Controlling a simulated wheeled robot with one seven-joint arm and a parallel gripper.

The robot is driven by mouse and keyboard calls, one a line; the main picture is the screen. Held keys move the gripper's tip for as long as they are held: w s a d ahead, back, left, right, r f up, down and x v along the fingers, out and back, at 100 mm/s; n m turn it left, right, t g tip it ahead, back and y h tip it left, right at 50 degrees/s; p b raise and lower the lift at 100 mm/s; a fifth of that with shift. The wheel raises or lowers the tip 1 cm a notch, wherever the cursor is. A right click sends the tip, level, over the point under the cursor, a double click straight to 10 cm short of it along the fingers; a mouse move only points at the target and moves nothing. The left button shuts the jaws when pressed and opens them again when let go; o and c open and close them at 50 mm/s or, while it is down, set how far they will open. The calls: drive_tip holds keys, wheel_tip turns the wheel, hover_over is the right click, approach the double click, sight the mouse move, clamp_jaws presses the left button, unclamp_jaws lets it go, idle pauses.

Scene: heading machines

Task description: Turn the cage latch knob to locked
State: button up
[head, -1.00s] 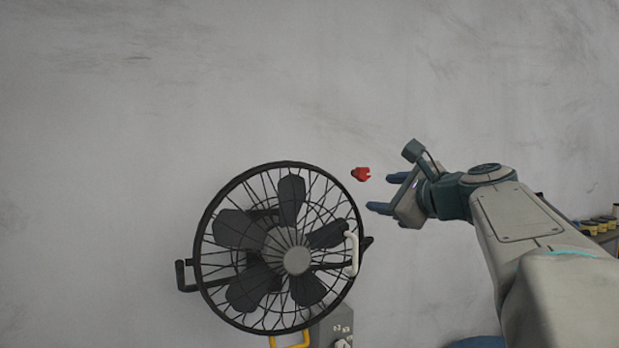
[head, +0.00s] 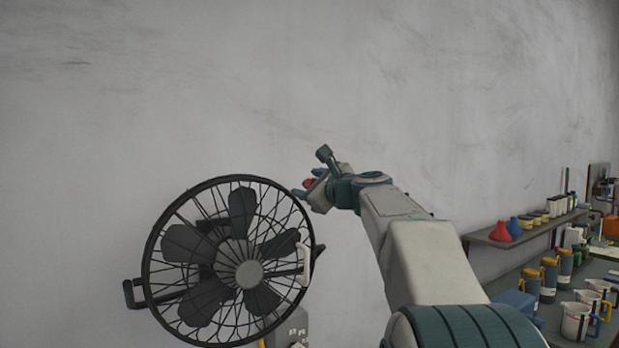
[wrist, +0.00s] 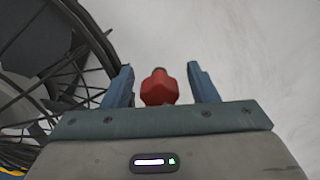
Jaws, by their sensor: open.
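The red latch knob (wrist: 159,88) shows in the wrist view between the two blue fingers of my gripper (wrist: 160,86). A gap shows on each side of it, so the fingers are open around it and apart from it. In the head view the knob (head: 309,183) is a small red spot, partly hidden by my gripper (head: 305,190). The black wire fan cage (head: 160,240) stands just left of and below my gripper. It has a white handle (head: 304,265) on its right side. The knob's marking for locked cannot be seen.
A grey control box (head: 290,328) sits under the fan. At the right, a shelf (head: 490,240) holds red and blue funnels and several small containers. A bench below it holds several jugs (head: 577,318). The wall above the fan is bare.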

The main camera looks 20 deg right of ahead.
drive_tip(key=shift+w+a, duration=0.1)
drive_tip(key=shift+w, duration=0.2)
drive_tip(key=c, duration=1)
drive_tip(key=shift+o, duration=0.2)
